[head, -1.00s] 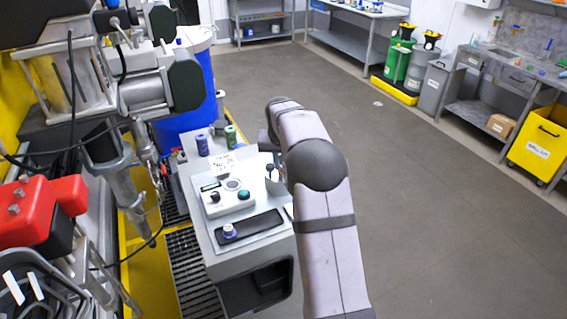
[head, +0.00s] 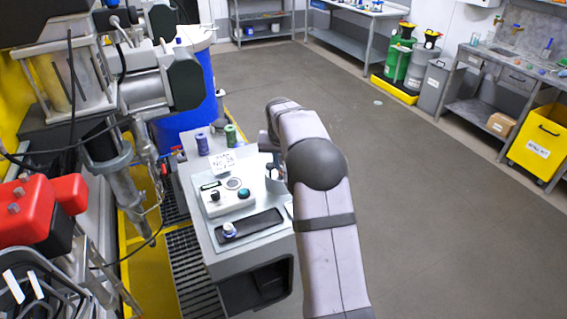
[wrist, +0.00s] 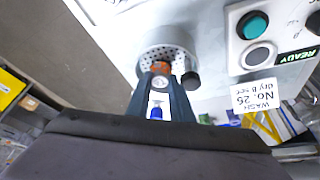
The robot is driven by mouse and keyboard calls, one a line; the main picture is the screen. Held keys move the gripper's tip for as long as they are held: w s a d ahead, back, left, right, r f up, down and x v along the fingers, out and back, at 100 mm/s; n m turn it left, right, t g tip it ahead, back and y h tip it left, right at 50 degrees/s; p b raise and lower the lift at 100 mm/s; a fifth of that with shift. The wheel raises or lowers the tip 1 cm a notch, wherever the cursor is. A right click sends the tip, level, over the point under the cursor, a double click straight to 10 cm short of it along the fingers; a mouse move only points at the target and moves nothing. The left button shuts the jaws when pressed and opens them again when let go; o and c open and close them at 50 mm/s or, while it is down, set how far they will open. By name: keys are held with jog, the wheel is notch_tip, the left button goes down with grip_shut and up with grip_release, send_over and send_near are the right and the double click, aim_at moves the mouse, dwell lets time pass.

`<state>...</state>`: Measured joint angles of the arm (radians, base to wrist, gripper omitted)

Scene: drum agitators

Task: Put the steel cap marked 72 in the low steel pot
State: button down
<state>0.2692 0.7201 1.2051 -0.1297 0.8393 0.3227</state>
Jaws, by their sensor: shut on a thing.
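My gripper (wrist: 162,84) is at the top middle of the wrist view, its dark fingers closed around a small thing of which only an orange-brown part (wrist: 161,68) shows. I cannot read a 72 on it or tell whether it is the steel cap. Just beyond the fingertips is a round, perforated steel piece (wrist: 163,53) on the light bench top, possibly the low steel pot; whether the held thing touches it I cannot tell. In the head view my arm hides the gripper; a small grey round thing (head: 275,184) shows at its left edge.
A control box (head: 227,197) with knobs stands left of my arm. In front of it is a black tray (head: 255,226) with a white and blue piece (head: 229,230). A purple bottle (head: 202,145) and a green one (head: 231,136) stand behind. A black knob (wrist: 190,80) is right of the fingers.

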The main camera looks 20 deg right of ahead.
jog(key=shift+f, duration=0.15)
jog(key=c, duration=1.5)
grip_release()
jog(key=shift+s, duration=0.1)
jog(key=shift+o, duration=0.6)
